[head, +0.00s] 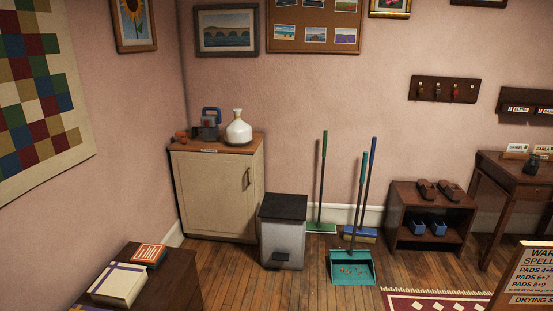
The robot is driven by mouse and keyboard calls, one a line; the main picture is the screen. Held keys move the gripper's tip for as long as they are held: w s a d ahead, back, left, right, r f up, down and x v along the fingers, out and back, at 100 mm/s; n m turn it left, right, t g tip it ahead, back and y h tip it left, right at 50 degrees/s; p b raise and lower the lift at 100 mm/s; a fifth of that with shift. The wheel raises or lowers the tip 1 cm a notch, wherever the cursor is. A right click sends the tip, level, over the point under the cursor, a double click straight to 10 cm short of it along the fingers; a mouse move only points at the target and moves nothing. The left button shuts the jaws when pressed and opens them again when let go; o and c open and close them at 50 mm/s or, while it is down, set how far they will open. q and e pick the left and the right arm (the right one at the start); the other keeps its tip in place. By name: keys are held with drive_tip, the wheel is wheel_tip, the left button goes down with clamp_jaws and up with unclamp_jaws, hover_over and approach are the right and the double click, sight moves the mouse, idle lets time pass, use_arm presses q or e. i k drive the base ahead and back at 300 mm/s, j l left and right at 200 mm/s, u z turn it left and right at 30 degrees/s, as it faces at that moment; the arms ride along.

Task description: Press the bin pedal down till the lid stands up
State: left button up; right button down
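The pedal bin (284,231) stands on the wooden floor near the middle, just right of a cream cabinet. It has a light grey body and a dark lid (283,207). The lid lies flat and shut. The dark pedal (281,257) sticks out low on the bin's front face. Neither of my grippers shows in the head view, and nothing of mine touches the bin.
The cream cabinet (217,192) stands behind left of the bin. A teal dustpan (352,267) and upright brooms (361,195) stand to its right. A shoe rack (430,218) is farther right. A dark table (165,290) is front left. Floor before the bin (270,292) is clear.

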sight(276, 257)
drive_tip(key=i, duration=2.2)
